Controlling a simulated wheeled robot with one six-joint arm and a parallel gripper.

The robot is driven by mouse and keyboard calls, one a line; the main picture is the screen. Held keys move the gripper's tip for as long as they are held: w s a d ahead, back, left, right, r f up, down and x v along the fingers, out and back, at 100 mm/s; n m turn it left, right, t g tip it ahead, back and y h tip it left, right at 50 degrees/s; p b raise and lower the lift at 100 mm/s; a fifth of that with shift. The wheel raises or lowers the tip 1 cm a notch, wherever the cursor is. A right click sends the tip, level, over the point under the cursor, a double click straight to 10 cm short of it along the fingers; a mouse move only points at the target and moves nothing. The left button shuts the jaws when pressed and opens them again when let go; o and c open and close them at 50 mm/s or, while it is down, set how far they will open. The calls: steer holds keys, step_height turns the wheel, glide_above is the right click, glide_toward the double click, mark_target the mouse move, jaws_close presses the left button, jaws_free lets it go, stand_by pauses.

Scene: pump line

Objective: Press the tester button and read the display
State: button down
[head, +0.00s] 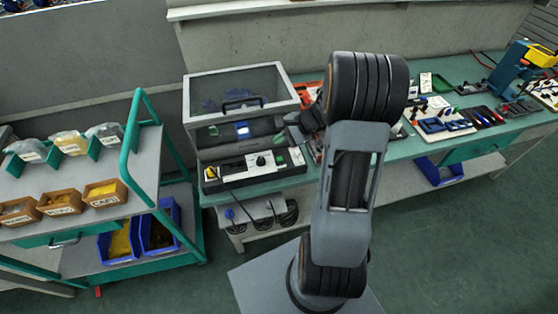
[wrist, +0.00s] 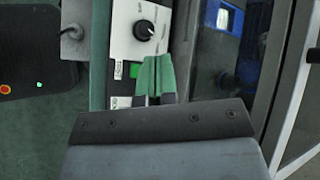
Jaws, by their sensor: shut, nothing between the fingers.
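The tester (head: 235,125) stands at the left end of the green bench in the head view, with a clear-windowed lid over its back part. Its small display (head: 242,130) is lit blue-white, but the reading is too small to make out. The pale front panel (head: 240,170) carries a black knob, which also shows in the wrist view (wrist: 144,30).
A trolley (head: 150,165) with several labelled bins stands left of the bench. Parts trays (head: 440,125) and tools cover the bench to the right. The floor (head: 450,240) at front right is clear.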

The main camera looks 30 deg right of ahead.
mark_target(280, 159)
step_height(280, 159, down, 7)
steer(key=b, duration=0.4)
steer(key=shift+r+b, duration=0.2)
steer(key=shift+b, duration=0.1)
stand_by(1.6)
steer(key=shift+f+b, duration=0.4)
steer(key=shift+b, duration=0.05)
steer(key=shift+f+b, duration=0.45)
stand_by(0.6)
steer(key=shift+r, duration=0.2)
steer(key=shift+r+p, duration=0.65)
steer(key=shift+r, duration=0.05)
steer(key=shift+r, duration=0.1)
steer(key=shift+r+p, duration=1.85)
steer(key=shift+r, duration=0.6)
